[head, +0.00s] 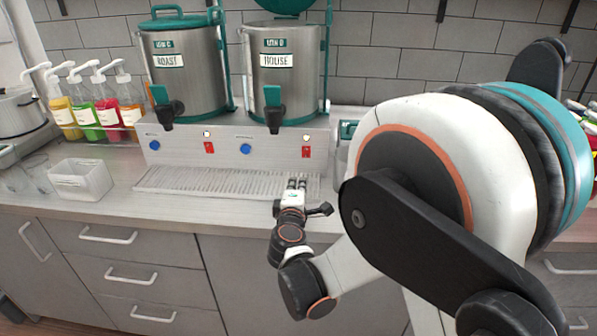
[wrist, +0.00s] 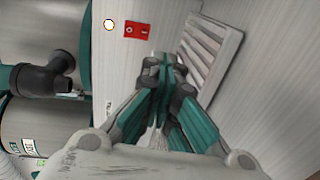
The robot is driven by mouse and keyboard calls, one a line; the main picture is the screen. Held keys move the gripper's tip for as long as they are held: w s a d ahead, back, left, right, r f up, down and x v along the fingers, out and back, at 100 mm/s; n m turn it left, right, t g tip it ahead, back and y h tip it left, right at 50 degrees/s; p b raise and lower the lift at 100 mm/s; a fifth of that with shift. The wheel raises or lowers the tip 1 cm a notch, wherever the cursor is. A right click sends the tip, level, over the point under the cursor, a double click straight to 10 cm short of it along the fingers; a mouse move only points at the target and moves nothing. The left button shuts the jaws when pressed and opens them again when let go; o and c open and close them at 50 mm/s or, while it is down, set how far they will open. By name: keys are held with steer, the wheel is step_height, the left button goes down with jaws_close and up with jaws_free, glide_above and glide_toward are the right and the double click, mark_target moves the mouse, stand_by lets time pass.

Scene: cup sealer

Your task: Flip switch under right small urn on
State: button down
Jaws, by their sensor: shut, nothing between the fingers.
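The right small urn (head: 285,80), steel with a HOUSE label and a black-and-teal tap, stands on a metal base (head: 230,160). Below it on the base's front face is a red switch (head: 306,152) with a small round pale light (head: 307,138) above it. A red switch (wrist: 138,31) also shows in the wrist view, beside a round pale light (wrist: 109,25). I cannot tell the switch's rocker position. My gripper (head: 297,184) is shut and empty, in front of the base and lower than the right switch. In the wrist view its fingertips (wrist: 170,75) are apart from the switch.
The left urn (head: 185,75) has its own red switch (head: 209,147) below. Blue round buttons (head: 245,148) sit on the base. A slatted drip tray (head: 220,181) lies in front. Syrup bottles (head: 95,105) and a white bin (head: 80,180) stand left. A black tap (wrist: 45,80) hangs near my gripper.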

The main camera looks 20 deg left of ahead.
steer(key=shift+s+d+f, duration=0.15)
steer(key=shift+s+d, duration=0.05)
steer(key=shift+s, duration=0.6)
steer(key=shift+s+d+f, duration=0.15)
steer(key=shift+s+d, duration=0.05)
steer(key=shift+s, duration=0.55)
